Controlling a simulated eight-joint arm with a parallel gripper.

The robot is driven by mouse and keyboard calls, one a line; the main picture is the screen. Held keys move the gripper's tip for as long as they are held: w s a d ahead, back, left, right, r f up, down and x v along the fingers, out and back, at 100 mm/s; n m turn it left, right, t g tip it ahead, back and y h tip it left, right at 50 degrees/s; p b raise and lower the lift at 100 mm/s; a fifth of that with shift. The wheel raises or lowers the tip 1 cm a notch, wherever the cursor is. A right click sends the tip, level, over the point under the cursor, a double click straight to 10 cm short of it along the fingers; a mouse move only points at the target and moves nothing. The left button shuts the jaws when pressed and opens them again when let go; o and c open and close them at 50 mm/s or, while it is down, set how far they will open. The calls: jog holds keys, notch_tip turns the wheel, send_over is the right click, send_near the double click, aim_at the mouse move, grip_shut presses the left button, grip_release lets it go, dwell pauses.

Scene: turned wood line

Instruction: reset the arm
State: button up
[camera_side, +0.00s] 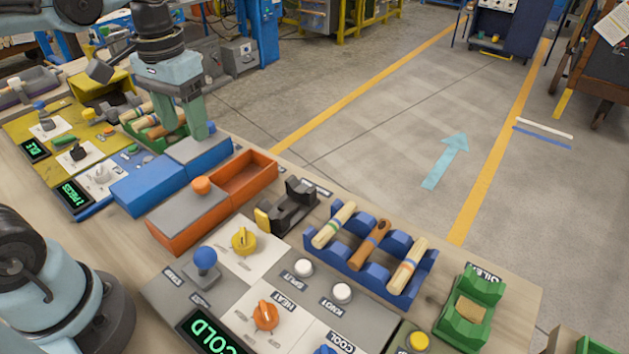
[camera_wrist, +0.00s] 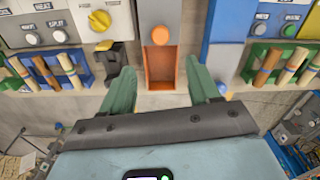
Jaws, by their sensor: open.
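My gripper (camera_side: 203,134) hangs from my arm at the upper left in the side view, with its green fingers pointing down near the blue box (camera_side: 150,187). In the wrist view my gripper (camera_wrist: 162,88) shows its two fingers wide apart with nothing held between them. Beyond the fingertips lies the orange box (camera_wrist: 143,20), whose open compartment looks empty. The same orange box (camera_side: 187,219) stands in front of the blue box in the side view. I cannot tell the exact height of the fingertips.
A blue rack (camera_side: 385,285) holds three turned wood pieces. A green rack (camera_side: 172,140) with more pieces is close by my gripper. A black and yellow fixture (camera_side: 290,205), a green holder (camera_side: 463,325) with a wooden block, and knobs with a COLD display (camera_side: 210,335) crowd the bench.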

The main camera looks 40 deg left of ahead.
jog(key=shift+w+d+f+m+t, duration=0.1)
jog(key=shift+d+f+m+t, duration=0.2)
jog(key=shift+d+f+t, duration=0.6)
jog(key=shift+w+d+f+m+t, duration=0.1)
jog(key=shift+d+f+m+t, duration=0.4)
jog(key=shift+t, duration=0.95)
jog(key=shift+w+d+f+m+t, duration=0.1)
jog(key=shift+d+f+t, duration=0.2)
jog(key=shift+f+t, duration=0.75)
